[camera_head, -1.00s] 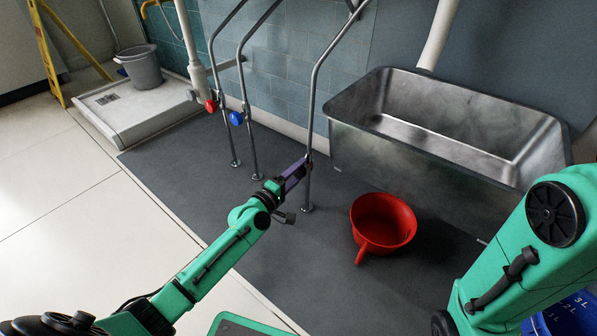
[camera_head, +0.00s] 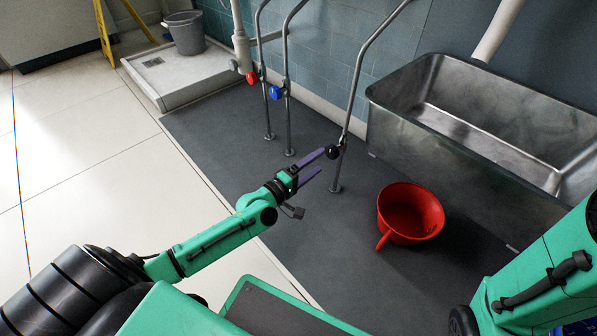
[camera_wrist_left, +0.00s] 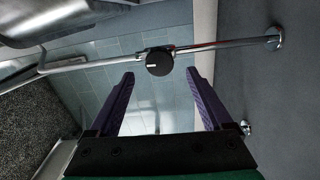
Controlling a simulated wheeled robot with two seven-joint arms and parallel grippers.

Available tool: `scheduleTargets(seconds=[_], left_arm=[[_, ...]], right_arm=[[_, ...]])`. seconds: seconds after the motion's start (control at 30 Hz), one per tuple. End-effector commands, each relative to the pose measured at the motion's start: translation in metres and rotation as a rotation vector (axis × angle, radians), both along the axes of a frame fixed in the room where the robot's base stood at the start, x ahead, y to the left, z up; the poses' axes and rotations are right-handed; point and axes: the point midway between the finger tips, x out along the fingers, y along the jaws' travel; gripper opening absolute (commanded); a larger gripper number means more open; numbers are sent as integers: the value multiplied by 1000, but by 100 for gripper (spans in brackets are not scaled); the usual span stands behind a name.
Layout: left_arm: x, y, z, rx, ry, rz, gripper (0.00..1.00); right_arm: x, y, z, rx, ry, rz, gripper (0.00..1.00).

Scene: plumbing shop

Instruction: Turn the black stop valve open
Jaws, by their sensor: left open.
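The black stop valve (camera_head: 332,151) is a round knob on the rightmost chrome pipe (camera_head: 354,98), left of the steel sink. In the left wrist view the black knob (camera_wrist_left: 159,63) bears a short white mark and sits on the pipe just beyond the fingertips. My left gripper (camera_head: 322,161) is open, its two purple fingers pointing at the knob, with nothing between them. In the left wrist view the fingers (camera_wrist_left: 162,76) stand on either side of the knob's line, short of it. My right gripper is out of view; only part of my right arm shows.
A red valve (camera_head: 252,78) and a blue valve (camera_head: 276,92) sit on pipes further left. A grey bucket (camera_head: 185,32) stands on a white shower tray (camera_head: 180,78).

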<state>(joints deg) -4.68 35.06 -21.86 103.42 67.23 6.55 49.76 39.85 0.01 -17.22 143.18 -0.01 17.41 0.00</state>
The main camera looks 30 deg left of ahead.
Motion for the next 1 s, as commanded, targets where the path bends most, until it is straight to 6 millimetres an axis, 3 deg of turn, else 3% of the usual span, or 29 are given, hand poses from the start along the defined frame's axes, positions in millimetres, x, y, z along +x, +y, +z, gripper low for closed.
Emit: scheduleTargets(seconds=[0.1, 0.3, 1.0], left_arm=[[-34, 13, 1, 7, 6, -3, 83], [-68, 27, 1, 4, 4, -1, 83], [-73, 29, -1, 0, 1, 0, 83]], right_arm=[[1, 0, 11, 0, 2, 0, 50], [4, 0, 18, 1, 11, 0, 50], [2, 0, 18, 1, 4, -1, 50]])
